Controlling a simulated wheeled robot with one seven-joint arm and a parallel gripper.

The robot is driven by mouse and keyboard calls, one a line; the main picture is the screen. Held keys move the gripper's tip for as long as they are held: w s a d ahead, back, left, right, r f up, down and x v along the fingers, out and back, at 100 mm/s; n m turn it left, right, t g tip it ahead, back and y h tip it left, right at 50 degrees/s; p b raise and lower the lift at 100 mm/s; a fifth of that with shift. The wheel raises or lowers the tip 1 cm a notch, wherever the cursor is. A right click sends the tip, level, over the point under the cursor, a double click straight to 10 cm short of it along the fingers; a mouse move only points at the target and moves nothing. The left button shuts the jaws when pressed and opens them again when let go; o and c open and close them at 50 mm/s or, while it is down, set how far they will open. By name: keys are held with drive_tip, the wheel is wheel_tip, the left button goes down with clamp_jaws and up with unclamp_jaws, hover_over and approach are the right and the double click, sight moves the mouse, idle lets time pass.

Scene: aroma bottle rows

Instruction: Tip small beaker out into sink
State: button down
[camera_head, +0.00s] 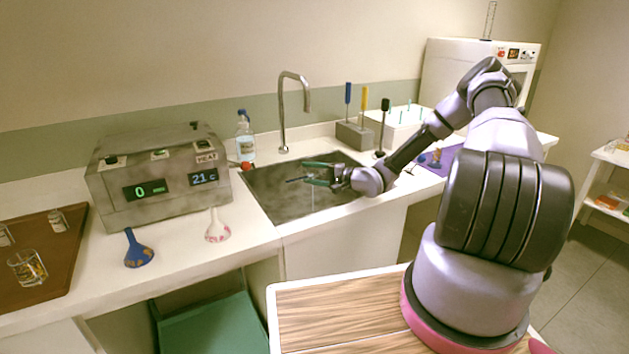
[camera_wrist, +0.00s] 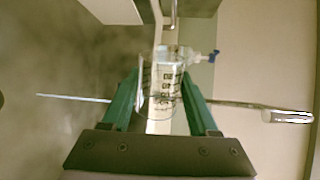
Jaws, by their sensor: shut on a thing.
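My gripper (camera_head: 316,174) reaches over the sink (camera_head: 265,205) from the right, with its green fingers on their side. In the wrist view, my gripper (camera_wrist: 165,100) is shut on a clear glass beaker (camera_wrist: 150,85) between the fingers. Dark markings show in the glass area, but I cannot tell whether they are on the beaker or behind it. The beaker barely shows in the head view, and I cannot make out its contents or exact tilt. The sink basin is grey, below the gripper.
A tall curved faucet (camera_head: 282,105) stands behind the sink. A blue-capped bottle (camera_head: 245,140) stands at its back left. A tool block (camera_head: 358,135) stands right. A thin rod (camera_wrist: 235,104) crosses behind the fingers.

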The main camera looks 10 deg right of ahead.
idle(0.5)
drive_tip(key=shift+w+d+r+m, duration=0.1)
drive_tip(key=shift+w+r+m, duration=0.15)
drive_tip(key=shift+m, duration=0.45)
drive_tip(key=shift+w+d+r+m, duration=0.1)
drive_tip(key=shift+d+r+m, duration=0.1)
drive_tip(key=shift+m, duration=0.4)
drive_tip(key=shift+s+a+f+n, duration=0.2)
drive_tip(key=shift+f+n, duration=0.05)
drive_tip(key=shift+n, duration=0.4)
drive_tip(key=shift+s+a+f+n, duration=0.15)
drive_tip(key=shift+f+n, duration=0.05)
drive_tip(key=shift+n, duration=0.45)
